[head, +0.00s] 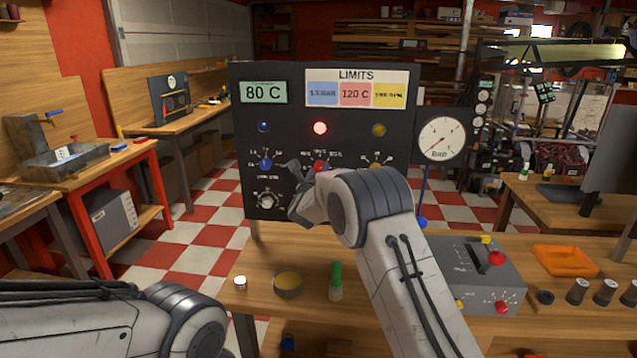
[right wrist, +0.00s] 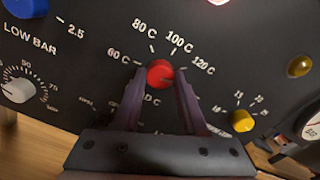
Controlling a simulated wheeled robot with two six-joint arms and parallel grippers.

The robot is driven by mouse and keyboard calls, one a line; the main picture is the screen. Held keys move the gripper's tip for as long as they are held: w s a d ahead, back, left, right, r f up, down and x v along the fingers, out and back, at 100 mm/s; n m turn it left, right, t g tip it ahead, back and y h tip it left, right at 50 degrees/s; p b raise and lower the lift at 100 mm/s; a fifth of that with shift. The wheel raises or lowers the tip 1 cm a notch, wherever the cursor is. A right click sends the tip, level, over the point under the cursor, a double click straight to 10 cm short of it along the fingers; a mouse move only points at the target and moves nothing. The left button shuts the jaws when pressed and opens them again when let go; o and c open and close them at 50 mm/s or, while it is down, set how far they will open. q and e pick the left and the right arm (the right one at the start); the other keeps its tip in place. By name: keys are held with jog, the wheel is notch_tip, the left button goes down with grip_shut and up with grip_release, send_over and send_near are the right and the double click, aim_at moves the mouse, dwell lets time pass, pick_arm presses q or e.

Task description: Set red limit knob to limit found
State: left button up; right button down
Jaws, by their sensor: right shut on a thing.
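The red knob (right wrist: 159,73) sits on the black panel (head: 243,120), amid a scale with 60 C, 80 C, 100 C and 120 C. My right gripper (right wrist: 158,82) is shut on this knob, one finger on each side. I cannot tell where its pointer stands. The LIMITS card (head: 356,88) has a red field reading 120 C. The green display (head: 264,92) reads 80 C. The red lamp (head: 320,128) is lit. My left arm shows at lower left, its gripper out of view.
A blue knob (head: 265,164) and a yellow knob (right wrist: 242,120) flank the red one. A white knob (right wrist: 17,90) is at lower left. A round gauge (head: 442,138) is on the panel's right. A bowl (head: 289,283), a green-capped bottle (head: 336,283) and a grey box (head: 478,272) stand on the bench.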

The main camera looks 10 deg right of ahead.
jog(key=n+b, duration=0.2)
jog(key=shift+f+n, duration=0.2)
jog(key=shift+n, duration=0.2)
jog(key=n+b, duration=0.1)
jog(key=n, duration=0.1)
jog(key=shift+r+n, duration=0.1)
jog(key=shift+n, duration=0.3)
pick_arm(q)
notch_tip(320, 180, down, 4)
pick_arm(e)
jog(key=n, duration=0.2)
jog(key=shift+n, duration=0.3)
jog(key=n, duration=0.2)
jog(key=shift+r+n, duration=0.1)
jog(key=shift+n, duration=0.3)
jog(key=n, duration=0.2)
jog(key=shift+n, duration=0.4)
jog(key=n+p, duration=0.1)
jog(key=n, duration=0.2)
jog(key=shift+n, duration=0.3)
jog(key=n+p, duration=0.2)
jog(key=n, duration=0.2)
pick_arm(q)
jog(key=shift+r+p, duration=0.55)
jog(key=shift+r, duration=1.6)
pick_arm(e)
jog(key=shift+n, duration=1.6)
